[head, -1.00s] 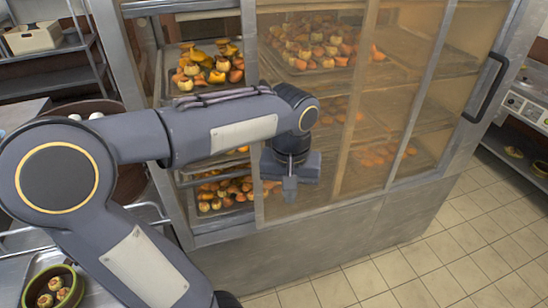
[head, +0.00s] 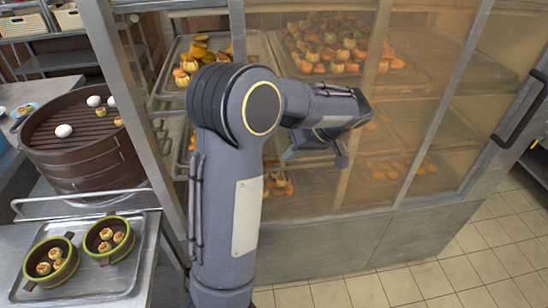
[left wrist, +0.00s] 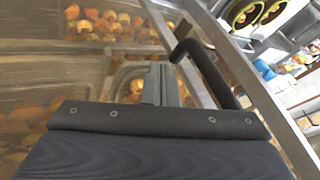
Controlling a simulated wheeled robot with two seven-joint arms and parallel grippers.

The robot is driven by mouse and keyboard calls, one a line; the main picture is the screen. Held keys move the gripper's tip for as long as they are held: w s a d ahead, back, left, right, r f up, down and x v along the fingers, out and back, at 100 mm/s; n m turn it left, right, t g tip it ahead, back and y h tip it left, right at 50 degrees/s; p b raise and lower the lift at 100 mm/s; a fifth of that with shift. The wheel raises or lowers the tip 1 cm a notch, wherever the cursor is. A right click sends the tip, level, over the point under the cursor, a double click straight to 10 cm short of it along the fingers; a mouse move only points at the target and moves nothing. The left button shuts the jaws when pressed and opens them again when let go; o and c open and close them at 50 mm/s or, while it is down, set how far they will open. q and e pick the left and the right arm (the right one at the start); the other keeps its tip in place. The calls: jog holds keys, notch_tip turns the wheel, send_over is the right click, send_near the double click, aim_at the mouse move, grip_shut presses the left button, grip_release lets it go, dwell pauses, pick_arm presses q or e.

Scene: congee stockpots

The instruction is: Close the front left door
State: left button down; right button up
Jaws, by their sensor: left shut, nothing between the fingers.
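The glass-fronted cabinet (head: 400,236) stands ahead with trays of buns. At its left, a strip of the front is uncovered and trays show clearly there. To the right, hazy glass door panels (head: 440,120) cover the trays. My arm hides the left door's edge. My left gripper (head: 318,160) is shut and empty in front of the glass. In the left wrist view, the shut fingers (left wrist: 161,84) are beside a dark curved handle (left wrist: 207,72) on the metal frame; contact cannot be told. Another black handle (head: 524,110) is at the far right. My right gripper is not in view.
A metal rail (head: 80,196) runs behind the tray. Tiled floor (head: 440,270) is clear at the right.

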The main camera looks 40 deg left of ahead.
aim_at(272, 160)
pick_arm(q)
jog(key=s, duration=0.1)
jog(key=s+a, duration=0.1)
jog(key=s+a+f+p, duration=0.1)
jog(key=s, duration=0.1)
jog(key=shift+a, duration=0.25)
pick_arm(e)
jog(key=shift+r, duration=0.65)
